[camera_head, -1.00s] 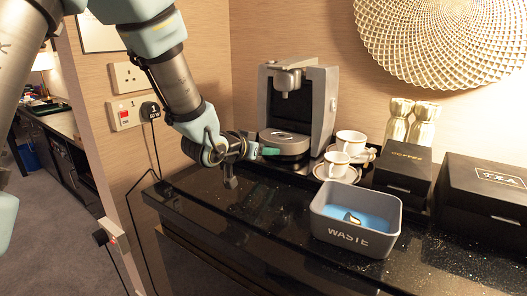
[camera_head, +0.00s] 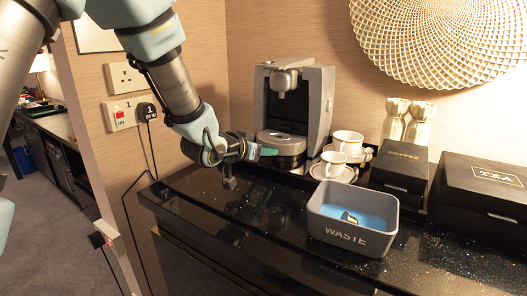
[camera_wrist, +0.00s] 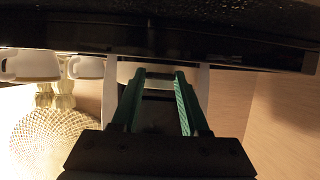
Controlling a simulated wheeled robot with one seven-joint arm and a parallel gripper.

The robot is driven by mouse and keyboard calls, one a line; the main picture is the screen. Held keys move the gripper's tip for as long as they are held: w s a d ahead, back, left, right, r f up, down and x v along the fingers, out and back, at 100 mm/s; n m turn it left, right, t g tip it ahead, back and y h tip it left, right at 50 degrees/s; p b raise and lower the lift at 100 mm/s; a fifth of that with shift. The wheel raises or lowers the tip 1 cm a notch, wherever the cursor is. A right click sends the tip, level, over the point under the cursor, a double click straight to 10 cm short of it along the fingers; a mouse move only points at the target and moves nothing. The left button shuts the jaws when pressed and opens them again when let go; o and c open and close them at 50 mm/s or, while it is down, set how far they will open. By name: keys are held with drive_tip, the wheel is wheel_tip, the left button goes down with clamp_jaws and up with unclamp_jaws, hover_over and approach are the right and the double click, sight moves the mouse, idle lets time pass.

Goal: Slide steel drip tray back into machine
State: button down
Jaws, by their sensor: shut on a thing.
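The steel drip tray (camera_head: 284,145) is a rounded, low piece at the foot of the grey coffee machine (camera_head: 318,105), below its spout. My gripper (camera_head: 266,152) comes in from the left, just above the counter, with its green fingertips at the tray's near left edge. In the wrist view my gripper (camera_wrist: 160,78) shows its two green fingers a little apart, with a pale edge of the tray (camera_wrist: 127,72) by their tips. The gripper is shut on the tray's edge. The exact contact is dark, and how far the tray sits in the machine cannot be told.
Two white cups on saucers (camera_head: 335,172) stand right of the machine. A grey waste bin (camera_head: 352,238) stands in front of them. Black boxes (camera_head: 400,168) are at the right. The black counter (camera_head: 260,215) is clear at front left. A plug cable hangs by the wall.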

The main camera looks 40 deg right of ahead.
idle(0.3)
drive_tip(key=shift+c, duration=1.7)
unclamp_jaws()
drive_tip(key=shift+f, duration=0.15)
